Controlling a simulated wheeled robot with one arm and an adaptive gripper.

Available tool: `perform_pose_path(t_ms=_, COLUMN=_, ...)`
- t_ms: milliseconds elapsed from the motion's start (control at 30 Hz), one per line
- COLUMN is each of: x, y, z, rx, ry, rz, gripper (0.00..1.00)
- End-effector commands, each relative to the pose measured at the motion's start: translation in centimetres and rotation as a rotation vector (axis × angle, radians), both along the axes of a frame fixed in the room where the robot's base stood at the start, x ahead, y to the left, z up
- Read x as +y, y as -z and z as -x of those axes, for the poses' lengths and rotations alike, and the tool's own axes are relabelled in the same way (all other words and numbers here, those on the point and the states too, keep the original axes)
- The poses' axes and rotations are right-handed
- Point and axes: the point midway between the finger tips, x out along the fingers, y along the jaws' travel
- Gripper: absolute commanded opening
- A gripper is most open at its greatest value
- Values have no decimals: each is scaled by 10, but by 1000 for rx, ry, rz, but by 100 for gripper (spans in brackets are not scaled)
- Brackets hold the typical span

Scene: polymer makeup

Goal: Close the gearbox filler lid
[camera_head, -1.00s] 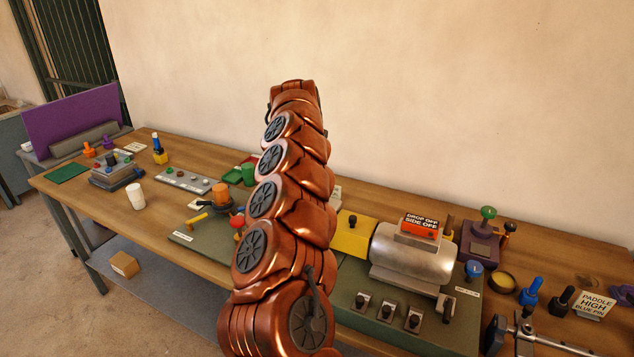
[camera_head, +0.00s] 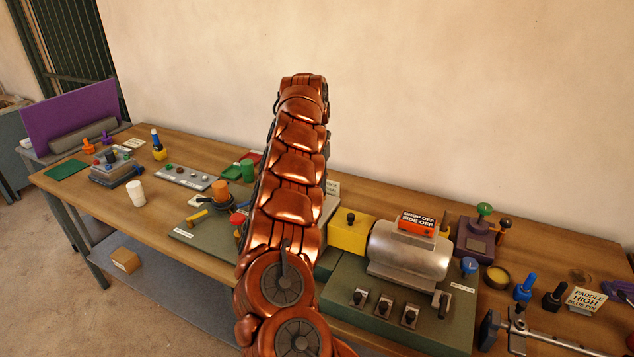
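A silver drum-like machine (camera_head: 408,250) stands on a dark green base (camera_head: 350,325). A yellow housing (camera_head: 347,236) with a black knob (camera_head: 351,217) on top adjoins its left side. A grey block (camera_head: 331,211) shows partly behind my arm, left of the yellow housing. I cannot tell which part is the gearbox, and I cannot make out a filler lid; it may be hidden behind my arm. My copper-coloured arm rises through the middle of the view. My gripper is hidden from view, so its opening and its contact with anything do not show.
An orange sign (camera_head: 418,223) sits on the drum. Small clamps (camera_head: 384,305) line the base front. A metal rod tool (camera_head: 530,335) lies at lower right, near blue and black knobs. A white cup (camera_head: 136,193) and switch boxes stand left. The wall closes off the back.

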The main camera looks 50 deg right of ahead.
Motion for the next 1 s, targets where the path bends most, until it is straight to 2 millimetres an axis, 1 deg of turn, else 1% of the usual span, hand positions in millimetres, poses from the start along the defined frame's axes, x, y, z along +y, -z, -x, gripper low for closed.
perform_pose_path(t_ms=67, x=-3, y=0, z=2, rx=5, ry=6, rz=-7, gripper=0)
perform_pose_path(t_ms=800, x=-2, y=0, z=0, rx=11, ry=2, rz=-35, gripper=0)
perform_pose_path(t_ms=833, x=-2, y=0, z=0, rx=11, ry=2, rz=-35, gripper=20)
perform_pose_path(t_ms=1000, x=-2, y=0, z=0, rx=11, ry=1, rz=-35, gripper=37)
